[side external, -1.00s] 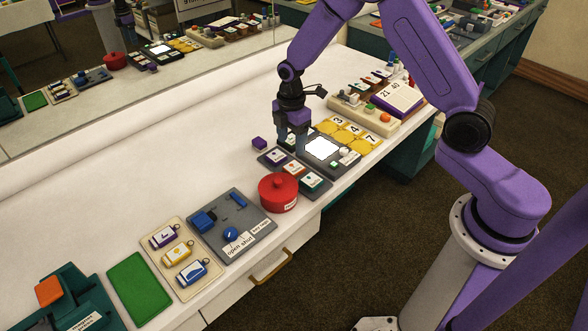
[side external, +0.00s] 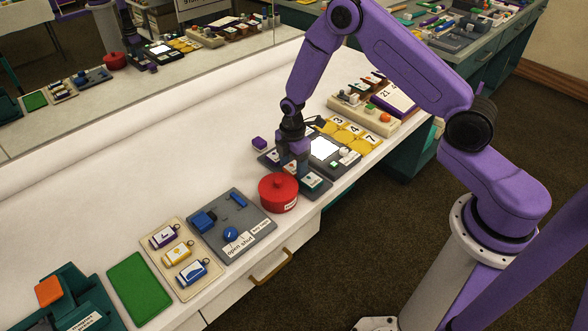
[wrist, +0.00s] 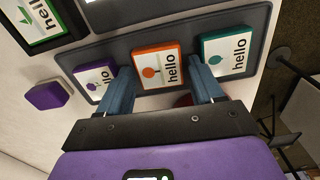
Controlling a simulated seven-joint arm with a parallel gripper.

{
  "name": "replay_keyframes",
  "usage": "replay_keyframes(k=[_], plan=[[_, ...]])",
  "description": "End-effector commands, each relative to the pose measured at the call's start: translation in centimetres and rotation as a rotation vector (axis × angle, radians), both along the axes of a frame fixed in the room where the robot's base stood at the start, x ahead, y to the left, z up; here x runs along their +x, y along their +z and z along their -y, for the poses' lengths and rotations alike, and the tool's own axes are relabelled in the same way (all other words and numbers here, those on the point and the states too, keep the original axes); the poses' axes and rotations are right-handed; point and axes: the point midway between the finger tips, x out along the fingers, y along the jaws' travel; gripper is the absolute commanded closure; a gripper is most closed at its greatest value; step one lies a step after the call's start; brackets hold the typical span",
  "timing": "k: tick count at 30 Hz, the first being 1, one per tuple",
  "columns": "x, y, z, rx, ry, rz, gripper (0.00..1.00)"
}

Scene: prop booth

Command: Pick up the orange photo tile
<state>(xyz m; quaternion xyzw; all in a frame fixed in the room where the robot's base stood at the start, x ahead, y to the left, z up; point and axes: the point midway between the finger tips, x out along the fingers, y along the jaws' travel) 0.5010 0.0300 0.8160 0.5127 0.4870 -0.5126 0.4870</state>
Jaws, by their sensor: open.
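The orange photo tile (wrist: 157,66) has an orange rim and a white face with a picture and "hello". It lies in a grey tray (wrist: 255,13) between a purple tile (wrist: 97,80) and a teal tile (wrist: 228,53). My gripper (wrist: 161,72) is open above the row, with one blue finger on each side of the orange tile as seen in the wrist view. Whether the fingers touch it or hang above it I cannot tell. In the side view my gripper (side external: 293,168) hides most of the orange tile; the teal tile (side external: 314,182) shows beside it.
A red lidded pot (side external: 278,194) stands close in front of the tray. A small purple block (side external: 259,143) lies behind it. A bright white panel (side external: 323,148) and yellow number tiles (side external: 352,132) are to the right. The white table is clear at the back left.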

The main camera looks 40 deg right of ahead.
Motion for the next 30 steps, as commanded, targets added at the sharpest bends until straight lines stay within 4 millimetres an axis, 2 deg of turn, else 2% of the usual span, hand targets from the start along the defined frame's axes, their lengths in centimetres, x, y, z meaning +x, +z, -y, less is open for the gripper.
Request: replay_keyframes(k=[4, 5, 6, 9, 22, 26, 30], plan=[[0.0, 0.0, 0.0, 0.000, 0.000, 0.001, 0.34], [0.0, 0.0, 0.0, 0.000, 0.000, 0.000, 0.37], [0.0, 0.0, 0.0, 0.000, 0.000, 0.000, 0.50], [0.0, 0.0, 0.0, 0.000, 0.000, 0.000, 0.77], [0.1, 0.6, 0.0, 0.000, 0.000, 0.001, 0.77], [0.1, 1.7, 0.0, 0.001, 0.000, 0.003, 0.77], [-0.3, 3.7, 0.0, 0.001, 0.001, 0.002, 0.77]])
